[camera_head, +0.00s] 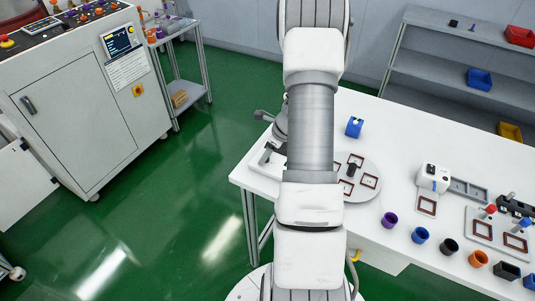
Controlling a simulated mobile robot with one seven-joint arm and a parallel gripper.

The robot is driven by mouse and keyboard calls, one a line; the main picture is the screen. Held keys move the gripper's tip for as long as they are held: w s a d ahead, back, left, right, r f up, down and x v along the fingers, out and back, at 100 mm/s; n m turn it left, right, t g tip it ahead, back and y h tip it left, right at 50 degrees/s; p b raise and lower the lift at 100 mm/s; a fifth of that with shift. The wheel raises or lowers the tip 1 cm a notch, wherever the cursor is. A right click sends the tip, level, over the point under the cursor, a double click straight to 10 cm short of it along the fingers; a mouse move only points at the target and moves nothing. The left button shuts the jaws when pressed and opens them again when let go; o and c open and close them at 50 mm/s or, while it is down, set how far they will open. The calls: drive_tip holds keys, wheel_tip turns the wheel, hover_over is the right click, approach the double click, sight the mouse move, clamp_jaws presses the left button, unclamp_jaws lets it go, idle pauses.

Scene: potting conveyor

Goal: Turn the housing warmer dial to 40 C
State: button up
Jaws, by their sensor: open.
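A small white box-shaped device (433,178) with dark marks on it stands on the white table, right of my arm. A grey slotted tray (469,190) adjoins it on the right. It may be the housing warmer, but no dial or temperature marking can be read at this size. My arm rises through the middle of the head view and covers part of the table. My gripper cannot be made out.
The white table (291,184) carries a round plate (376,164) with brown square frames, a blue item (354,127) and a front row of coloured cups, including a purple cup (389,220). A control cabinet (75,115) stands left. Green floor (165,190) between is clear.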

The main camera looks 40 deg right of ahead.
clamp_jaws()
drive_tip(key=shift+n, duration=0.4)
drive_tip(key=n+g+y, duration=0.1)
drive_tip(key=n, duration=0.2)
drive_tip(key=shift+w+d+n+b, duration=0.1)
drive_tip(key=shift+n+b, duration=0.2)
drive_tip(key=shift+n, duration=0.1)
drive_tip(key=n, duration=0.2)
drive_tip(key=n+g+y+b, duration=0.1)
drive_tip(key=n, duration=0.1)
drive_tip(key=shift+w+n+g, duration=0.1)
drive_tip(key=shift+n+g, duration=0.2)
drive_tip(key=n, duration=0.2)
drive_tip(key=n+g, duration=0.1)
drive_tip(key=n, duration=0.1)
drive_tip(key=shift+w+g+y+b, duration=0.15)
drive_tip(key=shift+g+y+b, duration=0.15)
drive_tip(key=shift+b, duration=0.1)
drive_tip(key=n, duration=0.2)
drive_tip(key=n+g, duration=0.1)
drive_tip(key=n, duration=0.1)
drive_tip(key=shift+w+g, duration=0.1)
drive_tip(key=shift+g, duration=0.2)
drive_tip(key=shift+n+b, duration=0.3)
drive_tip(key=shift+n, duration=0.2)
